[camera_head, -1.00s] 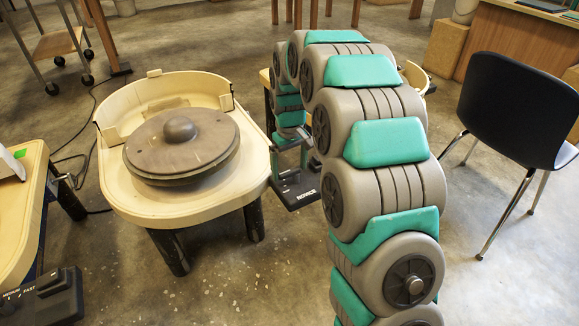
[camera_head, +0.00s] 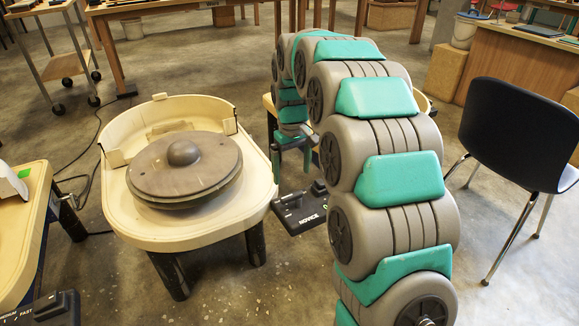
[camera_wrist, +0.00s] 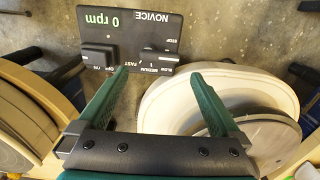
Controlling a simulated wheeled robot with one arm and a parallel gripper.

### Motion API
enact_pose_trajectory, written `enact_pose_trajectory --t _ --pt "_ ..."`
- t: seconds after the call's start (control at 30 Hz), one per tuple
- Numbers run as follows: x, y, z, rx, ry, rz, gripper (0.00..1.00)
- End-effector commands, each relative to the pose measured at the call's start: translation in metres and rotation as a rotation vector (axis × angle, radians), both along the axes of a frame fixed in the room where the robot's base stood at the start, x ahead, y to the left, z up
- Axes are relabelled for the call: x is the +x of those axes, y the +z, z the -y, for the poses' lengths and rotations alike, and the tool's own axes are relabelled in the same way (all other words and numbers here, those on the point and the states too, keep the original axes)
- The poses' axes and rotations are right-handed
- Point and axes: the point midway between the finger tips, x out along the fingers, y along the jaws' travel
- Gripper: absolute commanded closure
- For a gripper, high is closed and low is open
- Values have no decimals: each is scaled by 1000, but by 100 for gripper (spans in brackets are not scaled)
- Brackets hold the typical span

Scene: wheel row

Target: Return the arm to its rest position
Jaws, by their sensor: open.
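My arm, of grey rounded links with green pads, arches up from the lower right of the head view. My gripper (camera_head: 292,168) hangs from its far end, pointing down, beside the right edge of the middle pottery wheel (camera_head: 185,165). In the wrist view, my gripper (camera_wrist: 158,78) has its two green fingers spread wide with nothing between them. Below is a black control box (camera_head: 302,210) marked NOVICE; in the wrist view the box (camera_wrist: 128,35) shows "0 rpm". The gripper looks apart from the box.
Another wheel table (camera_head: 22,230) is at the left, with a control box (camera_head: 45,308) below it. A third wheel is partly hidden behind my arm. A black chair (camera_head: 520,135) stands at the right. A cart (camera_head: 58,62) and workbenches are behind. Open floor lies in front.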

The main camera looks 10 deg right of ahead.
Motion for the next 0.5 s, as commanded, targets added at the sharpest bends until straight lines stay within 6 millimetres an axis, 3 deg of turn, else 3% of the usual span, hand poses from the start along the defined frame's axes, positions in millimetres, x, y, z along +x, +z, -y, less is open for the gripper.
enact_pose_trajectory --t 0.17,0.5 --pt "-21 12 1 1 -15 -7 0" --pt "-138 48 4 -1 -97 -53 0"
